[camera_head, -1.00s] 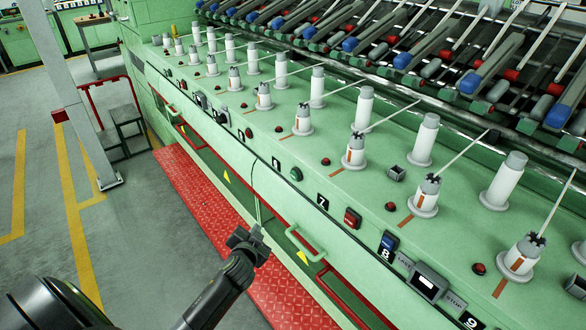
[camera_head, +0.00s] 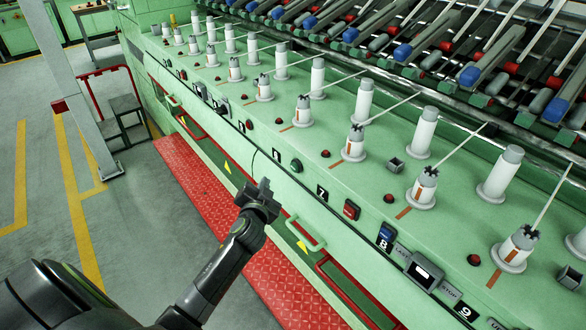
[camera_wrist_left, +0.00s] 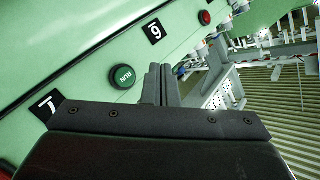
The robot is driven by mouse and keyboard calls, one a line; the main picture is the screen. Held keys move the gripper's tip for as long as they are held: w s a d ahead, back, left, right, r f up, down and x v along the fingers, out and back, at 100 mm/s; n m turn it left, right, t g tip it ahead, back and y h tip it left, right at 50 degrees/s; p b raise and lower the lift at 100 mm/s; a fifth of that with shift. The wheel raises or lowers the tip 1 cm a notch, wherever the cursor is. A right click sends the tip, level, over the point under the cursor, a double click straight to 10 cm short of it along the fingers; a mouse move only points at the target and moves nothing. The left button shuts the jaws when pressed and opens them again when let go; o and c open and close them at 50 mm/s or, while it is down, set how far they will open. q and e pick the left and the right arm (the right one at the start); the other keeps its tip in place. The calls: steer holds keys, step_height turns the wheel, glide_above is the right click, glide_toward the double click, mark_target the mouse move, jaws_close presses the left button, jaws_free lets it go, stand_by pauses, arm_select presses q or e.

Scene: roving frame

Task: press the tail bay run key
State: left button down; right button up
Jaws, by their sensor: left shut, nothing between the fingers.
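A round green key marked RUN (camera_wrist_left: 123,76) sits on the machine's sloped green front in the left wrist view, between number plates 7 and 6. A matching green button (camera_head: 296,166) shows in the head view, up and right of my left gripper. My left gripper (camera_head: 263,193) is shut and empty in front of the panel, apart from the button in the head view. In the left wrist view its closed fingers (camera_wrist_left: 160,85) are just right of the RUN key; I cannot tell the gap in depth. My right gripper is not in view.
A green handle (camera_head: 305,234) sticks out below. Spindles with white bobbins stand above. Red floor plating (camera_head: 195,180) runs along the machine.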

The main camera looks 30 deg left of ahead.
mark_target(295, 167)
arm_select(q)
steer(key=w+d+b, duration=0.1)
steer(key=w+d, duration=0.1)
steer(key=w, duration=0.4)
steer(key=shift+w+d+b, duration=0.2)
steer(key=shift+d+b, duration=0.1)
steer(key=shift+b, duration=0.1)
stand_by(0.8)
stand_by(0.9)
steer(key=shift+w+d, duration=0.2)
steer(key=shift+w, duration=0.2)
steer(key=shift+w+d+b, duration=0.15)
steer(key=shift+w+b, duration=0.2)
steer(key=shift+b, duration=0.15)
stand_by(0.4)
steer(key=shift+s, duration=0.15)
steer(key=shift+s+a+p, duration=0.35)
steer(key=shift+s, duration=0.3)
